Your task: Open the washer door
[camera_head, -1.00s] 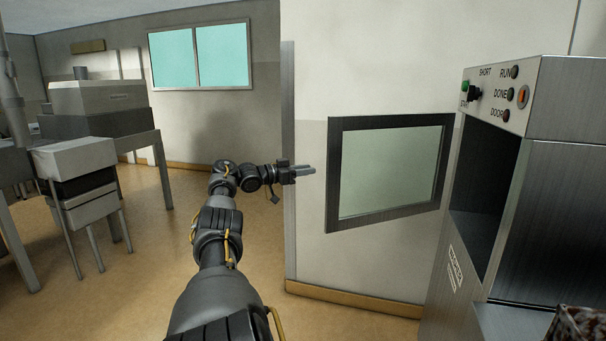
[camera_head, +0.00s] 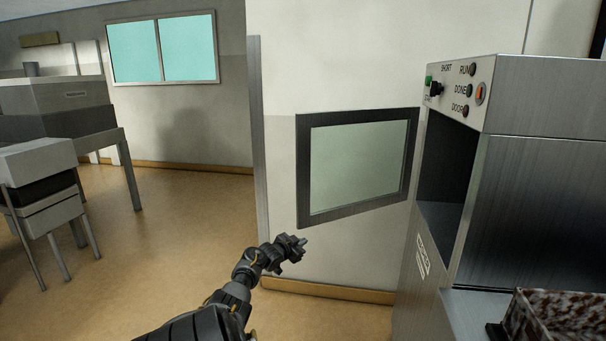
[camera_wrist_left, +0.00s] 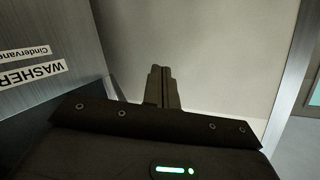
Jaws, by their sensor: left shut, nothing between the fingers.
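The washer (camera_head: 505,205) is a brushed-metal hood at the right, with a dark opening (camera_head: 445,170) in its left side. The door (camera_head: 405,165), a dark frame around a pale pane, stands swung out to the left of this opening, in front of the wall. My left gripper (camera_head: 304,240) is just below the door's lower left corner in the picture; I see no contact. In the left wrist view its fingers (camera_wrist_left: 162,88) are together and empty, with the WASHER label (camera_wrist_left: 32,73) at the left. My right gripper is not in view.
A control panel (camera_head: 455,92) with a green button and lamps tops the washer. A mottled box (camera_head: 560,318) sits at the lower right. A table (camera_head: 112,138) with equipment stands at the far left. The floor (camera_head: 185,230) between is clear.

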